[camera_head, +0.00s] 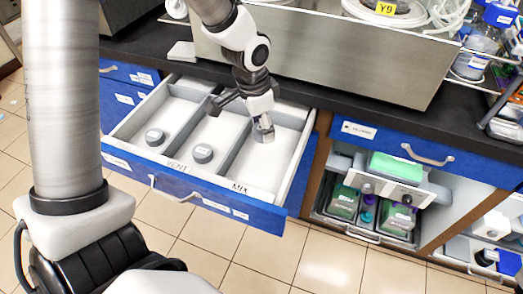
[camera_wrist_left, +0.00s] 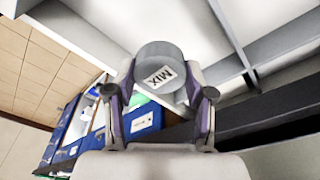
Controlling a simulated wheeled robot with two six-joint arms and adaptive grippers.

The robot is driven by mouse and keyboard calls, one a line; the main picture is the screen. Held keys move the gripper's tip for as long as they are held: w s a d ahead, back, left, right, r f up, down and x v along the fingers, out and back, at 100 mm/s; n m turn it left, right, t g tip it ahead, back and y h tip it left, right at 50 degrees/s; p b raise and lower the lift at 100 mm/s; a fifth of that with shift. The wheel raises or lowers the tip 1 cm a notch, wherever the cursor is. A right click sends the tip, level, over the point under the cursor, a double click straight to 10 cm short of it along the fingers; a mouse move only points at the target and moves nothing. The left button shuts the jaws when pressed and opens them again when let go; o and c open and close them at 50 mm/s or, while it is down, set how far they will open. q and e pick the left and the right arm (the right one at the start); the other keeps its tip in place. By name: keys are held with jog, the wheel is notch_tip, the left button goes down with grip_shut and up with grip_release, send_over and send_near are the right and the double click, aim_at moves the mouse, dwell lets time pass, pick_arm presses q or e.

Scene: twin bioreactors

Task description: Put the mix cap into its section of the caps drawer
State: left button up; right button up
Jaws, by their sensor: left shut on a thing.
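The mix cap (camera_wrist_left: 158,72) is a grey round cap with a white MIX label. My left gripper (camera_wrist_left: 160,97) is shut on it, one finger on each side. In the head view the left gripper (camera_head: 263,118) holds the mix cap (camera_head: 264,132) over the right section of the open caps drawer (camera_head: 130,155), whose front edge reads MIX. I cannot tell whether the cap touches the drawer floor. My right gripper is not in view.
Dividers separate the sections. A steel tank housing (camera_head: 340,55) stands on the black bench behind. An open cabinet with boxes (camera_head: 345,200) is at the right.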

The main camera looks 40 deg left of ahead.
aim_at(265, 160)
pick_arm(q)
jog(key=f, duration=0.2)
jog(key=d+f, duration=0.1)
jog(key=shift+s+f+b, duration=0.2)
jog(key=shift+f+b, duration=0.15)
jog(key=f, duration=0.1)
jog(key=f+b, duration=0.1)
jog(key=f, duration=0.3)
jog(key=shift+a+f+b, duration=0.15)
jog(key=shift+a+b, duration=0.15)
jog(key=shift+w+d, duration=0.1)
jog(key=shift+w, duration=0.1)
jog(key=shift+f, duration=0.15)
jog(key=o, duration=0.9)
